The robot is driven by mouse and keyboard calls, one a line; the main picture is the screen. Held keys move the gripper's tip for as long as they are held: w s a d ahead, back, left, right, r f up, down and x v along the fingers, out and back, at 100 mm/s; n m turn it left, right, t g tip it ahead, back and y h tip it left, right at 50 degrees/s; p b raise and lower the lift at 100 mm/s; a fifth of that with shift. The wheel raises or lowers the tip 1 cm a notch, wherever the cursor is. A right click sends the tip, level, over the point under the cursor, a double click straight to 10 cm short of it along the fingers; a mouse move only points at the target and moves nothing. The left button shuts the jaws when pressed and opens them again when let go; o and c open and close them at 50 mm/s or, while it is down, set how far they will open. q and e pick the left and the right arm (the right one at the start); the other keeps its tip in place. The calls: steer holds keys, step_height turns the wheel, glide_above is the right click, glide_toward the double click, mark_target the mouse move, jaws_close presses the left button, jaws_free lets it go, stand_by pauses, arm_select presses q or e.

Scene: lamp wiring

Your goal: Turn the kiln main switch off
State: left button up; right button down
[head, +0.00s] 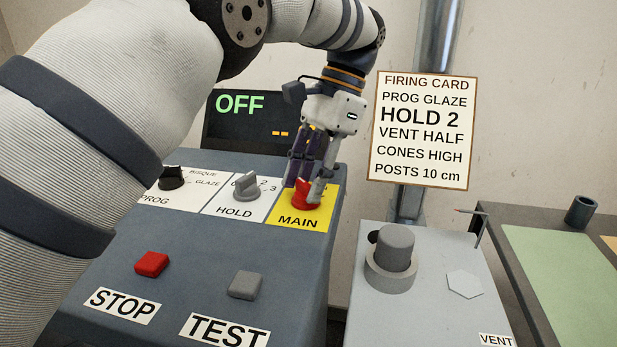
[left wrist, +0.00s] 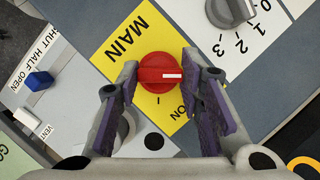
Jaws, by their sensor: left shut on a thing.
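The red main switch (head: 307,192) sits on the yellow MAIN plate (head: 318,218) at the right of the kiln panel. My left gripper (head: 305,180) reaches down over it and is shut on the red knob, hiding part of it in the head view. In the left wrist view the round red knob (left wrist: 161,75) with a white pointer line lies between the fingertips of the gripper (left wrist: 162,90). The pointer aims to the right in that view, and "ON" shows below it. The display (head: 240,115) reads OFF in green. My right gripper is not in view.
The grey HOLD knob (head: 247,186) and black PROG knob (head: 172,177) stand left of the switch. A red STOP button (head: 152,264) and grey TEST button (head: 246,285) are nearer. The grey vent box (head: 440,310) stands to the right, below the firing card (head: 424,130).

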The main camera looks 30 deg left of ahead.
arm_select(q)
steer(key=shift+f, duration=0.1)
steer(key=o, duration=1.2)
steer(key=shift+c, duration=0.2)
